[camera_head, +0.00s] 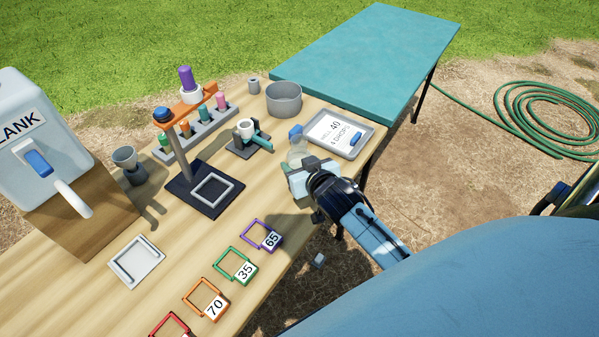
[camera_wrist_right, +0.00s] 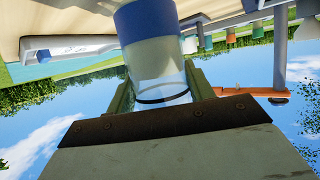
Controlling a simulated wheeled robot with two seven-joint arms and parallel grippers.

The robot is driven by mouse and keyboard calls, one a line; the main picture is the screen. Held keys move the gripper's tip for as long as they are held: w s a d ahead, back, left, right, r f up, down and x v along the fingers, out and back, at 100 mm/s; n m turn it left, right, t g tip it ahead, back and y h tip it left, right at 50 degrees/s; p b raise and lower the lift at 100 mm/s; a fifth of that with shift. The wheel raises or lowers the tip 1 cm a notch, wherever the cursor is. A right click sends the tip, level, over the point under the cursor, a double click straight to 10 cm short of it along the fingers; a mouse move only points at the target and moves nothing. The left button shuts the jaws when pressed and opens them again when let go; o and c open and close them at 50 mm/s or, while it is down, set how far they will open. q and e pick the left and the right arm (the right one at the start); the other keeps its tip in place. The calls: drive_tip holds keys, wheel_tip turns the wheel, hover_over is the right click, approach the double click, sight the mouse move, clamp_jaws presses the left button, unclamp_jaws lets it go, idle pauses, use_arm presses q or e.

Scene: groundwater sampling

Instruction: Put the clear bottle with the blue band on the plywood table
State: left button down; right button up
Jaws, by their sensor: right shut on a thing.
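The clear bottle with the blue band (camera_head: 298,148) is at the right edge of the plywood table (camera_head: 85,275) in the head view. My right gripper (camera_head: 302,178) is shut on it from the near side and hides its lower part. In the right wrist view the bottle (camera_wrist_right: 160,62) stands between the two fingers, with its blue band toward the top of the picture. I cannot tell whether the bottle touches the table or is held just above it. My left gripper is not in view.
A grey tray (camera_head: 367,145) with a label card lies just beyond the bottle. A grey bowl (camera_head: 284,99) and a small clamp stand (camera_head: 249,140) are nearby. Coloured numbered frames (camera_head: 235,266) line the near edge. Bare wood lies between them and the dark stand base (camera_head: 180,190).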

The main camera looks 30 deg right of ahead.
wheel_tip(320, 180, down, 2)
drive_tip(key=shift+f, duration=0.15)
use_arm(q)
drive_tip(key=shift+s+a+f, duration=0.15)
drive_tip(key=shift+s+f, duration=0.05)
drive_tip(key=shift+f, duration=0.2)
use_arm(e)
drive_tip(key=shift+f+b, duration=0.15)
drive_tip(key=shift+b, duration=0.15)
drive_tip(key=o, duration=1.1)
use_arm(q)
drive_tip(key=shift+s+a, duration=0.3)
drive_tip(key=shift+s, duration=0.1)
use_arm(e)
drive_tip(key=shift+r, duration=0.2)
drive_tip(key=shift+s+a+r, duration=0.1)
drive_tip(key=shift+s, duration=0.15)
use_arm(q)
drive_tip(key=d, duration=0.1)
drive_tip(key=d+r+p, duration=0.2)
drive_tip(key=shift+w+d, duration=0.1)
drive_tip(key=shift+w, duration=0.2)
use_arm(e)
drive_tip(key=v, duration=1.1)
drive_tip(key=shift+s, duration=0.25)
